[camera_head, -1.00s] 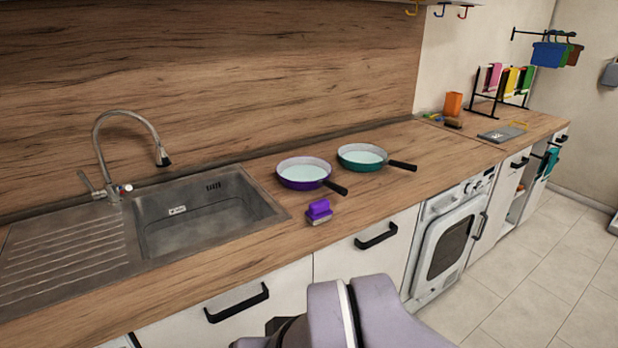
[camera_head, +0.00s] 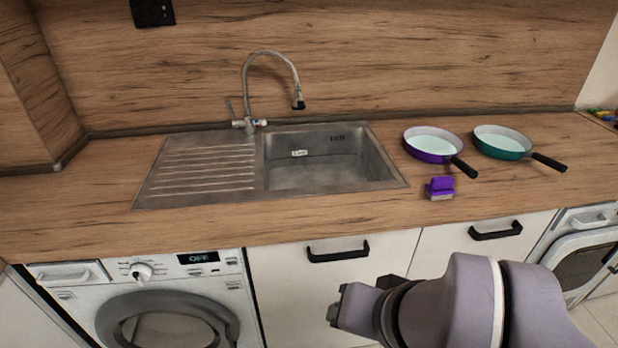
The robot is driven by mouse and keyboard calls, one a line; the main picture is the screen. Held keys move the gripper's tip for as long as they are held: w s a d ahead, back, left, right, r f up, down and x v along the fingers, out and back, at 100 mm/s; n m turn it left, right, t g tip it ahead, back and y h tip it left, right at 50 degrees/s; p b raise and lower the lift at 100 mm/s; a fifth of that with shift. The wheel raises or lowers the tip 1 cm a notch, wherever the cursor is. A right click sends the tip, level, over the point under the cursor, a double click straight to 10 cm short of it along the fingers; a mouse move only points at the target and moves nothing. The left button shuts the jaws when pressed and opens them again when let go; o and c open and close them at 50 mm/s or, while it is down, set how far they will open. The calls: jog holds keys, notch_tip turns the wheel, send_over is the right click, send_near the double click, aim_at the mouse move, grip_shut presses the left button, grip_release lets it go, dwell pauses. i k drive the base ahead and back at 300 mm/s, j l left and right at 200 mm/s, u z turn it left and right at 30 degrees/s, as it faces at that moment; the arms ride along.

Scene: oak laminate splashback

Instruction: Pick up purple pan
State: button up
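The purple pan (camera_head: 432,145) sits upright on the wooden counter (camera_head: 330,213), right of the sink. Its inside is pale and its black handle points toward the front right. My gripper (camera_head: 335,308) is low in front of the cabinet doors, below the counter edge, to the left of the pan and well apart from it. Only its dark end shows, and I cannot see whether the fingers are open or shut.
A green pan (camera_head: 505,143) stands close right of the purple pan, handle to the right. A purple sponge-like brush (camera_head: 439,188) lies in front of the purple pan. The steel sink (camera_head: 325,160) with its tap (camera_head: 270,55) is to the left. A washing machine (camera_head: 150,300) is below.

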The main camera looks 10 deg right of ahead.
aim_at(434, 145)
jog(key=i+l, duration=0.15)
jog(key=l, duration=0.3)
jog(key=i+l+u, duration=0.1)
jog(key=l, duration=0.3)
jog(key=i+l, duration=0.2)
jog(key=l, duration=0.25)
jog(key=i+l+u, duration=0.1)
jog(key=l, duration=0.35)
jog(key=i+l, duration=0.2)
jog(key=l, duration=0.2)
jog(key=i+l+u, duration=0.1)
jog(key=l, duration=0.35)
jog(key=i+l, duration=0.15)
jog(key=l, duration=0.35)
jog(key=j+u, duration=0.05)
